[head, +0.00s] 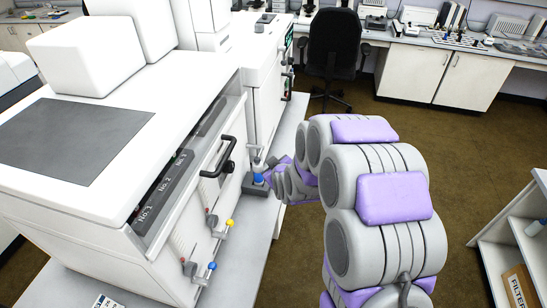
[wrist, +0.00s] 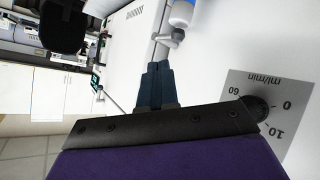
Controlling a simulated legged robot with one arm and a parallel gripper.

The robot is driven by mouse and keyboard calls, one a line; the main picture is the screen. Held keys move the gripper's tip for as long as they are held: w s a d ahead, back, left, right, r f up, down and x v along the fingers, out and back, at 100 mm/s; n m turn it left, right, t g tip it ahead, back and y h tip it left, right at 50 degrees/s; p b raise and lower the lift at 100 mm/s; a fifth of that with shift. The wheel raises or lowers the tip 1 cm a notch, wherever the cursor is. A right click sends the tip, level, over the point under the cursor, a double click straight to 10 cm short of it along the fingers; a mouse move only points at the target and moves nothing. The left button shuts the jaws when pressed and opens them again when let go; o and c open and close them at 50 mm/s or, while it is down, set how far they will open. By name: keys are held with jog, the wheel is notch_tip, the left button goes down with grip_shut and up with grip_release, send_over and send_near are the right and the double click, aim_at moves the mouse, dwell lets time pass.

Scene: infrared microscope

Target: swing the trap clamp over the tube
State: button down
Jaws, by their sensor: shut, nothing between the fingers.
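In the wrist view, my gripper (wrist: 158,66) has its dark fingers together, with nothing between them. Just beyond the fingertips is a thin pale rod or tube (wrist: 160,35). Beside it is a small grey fitting (wrist: 173,38), which may be the trap clamp. A white cylinder with a blue end (wrist: 181,14) is cut off by the top edge. I cannot tell whether the fingertips touch the rod. In the head view, my gripper is mostly hidden by my own arm, beside the instrument's front, near a blue-topped part (head: 258,179) on a dark base.
The white instrument (head: 150,120) fills the left, with a black handle (head: 222,157) and red, yellow and blue knobs low on its front. A flow dial plate marked ml/min (wrist: 270,112) is close to my gripper. A black chair (head: 332,50) stands behind.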

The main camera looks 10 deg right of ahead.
jog(key=shift+s+d+r, duration=0.25)
jog(key=shift+s, duration=0.45)
jog(key=shift+s+d+r, duration=0.2)
jog(key=shift+s+d, duration=0.05)
jog(key=shift+s, duration=0.4)
